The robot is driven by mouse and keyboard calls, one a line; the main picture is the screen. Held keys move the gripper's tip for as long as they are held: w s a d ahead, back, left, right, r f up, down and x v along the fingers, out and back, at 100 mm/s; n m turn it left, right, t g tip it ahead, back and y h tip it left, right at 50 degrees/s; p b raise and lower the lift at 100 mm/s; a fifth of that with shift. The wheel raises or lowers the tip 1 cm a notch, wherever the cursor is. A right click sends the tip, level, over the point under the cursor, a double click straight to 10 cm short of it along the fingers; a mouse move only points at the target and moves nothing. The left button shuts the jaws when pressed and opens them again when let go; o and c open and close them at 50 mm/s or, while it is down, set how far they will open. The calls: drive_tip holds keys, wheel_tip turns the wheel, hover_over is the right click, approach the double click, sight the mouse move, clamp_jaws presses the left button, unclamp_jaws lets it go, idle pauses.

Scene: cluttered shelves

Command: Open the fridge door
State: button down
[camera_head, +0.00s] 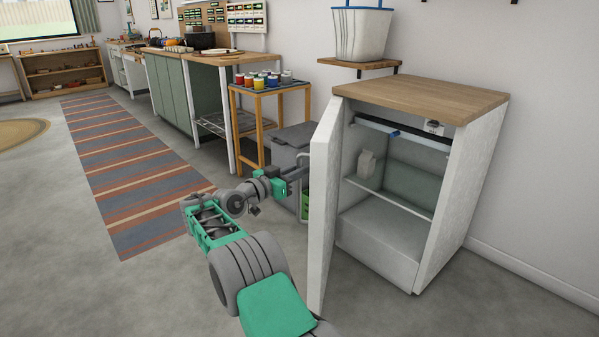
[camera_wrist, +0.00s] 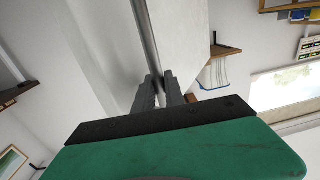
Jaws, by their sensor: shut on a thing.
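The white fridge (camera_head: 463,180) has a wooden top and stands right of centre. Its door (camera_head: 323,190) stands wide open, hinged on the left and swung out toward me, so the interior shows. The door also shows in the wrist view (camera_wrist: 182,35) as a pale panel. A thin grey handle bar (camera_head: 303,185) is on the door's outer face; it shows in the wrist view (camera_wrist: 146,35) running up from the fingers. My gripper (camera_head: 297,173) reaches the handle from the left and is shut on it. The fingers (camera_wrist: 160,86) meet around the bar.
A grey bin (camera_head: 291,147) stands close behind my gripper, beside a small table (camera_head: 270,91) with several paint jars. A basket (camera_head: 362,35) sits on a wall shelf. The floor left of my arm is clear, with a striped rug (camera_head: 130,170).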

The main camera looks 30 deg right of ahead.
drive_tip(key=shift+d+r, duration=0.1)
drive_tip(key=shift+r, duration=0.1)
drive_tip(key=c, duration=1.8)
unclamp_jaws()
drive_tip(key=shift+c, duration=0.2)
drive_tip(key=shift+o, duration=0.7)
drive_tip(key=shift+d+f, duration=0.1)
drive_tip(key=shift+d, duration=0.05)
drive_tip(key=shift+o, duration=1)
drive_tip(key=shift+a+f, duration=0.1)
drive_tip(key=shift+a, duration=0.2)
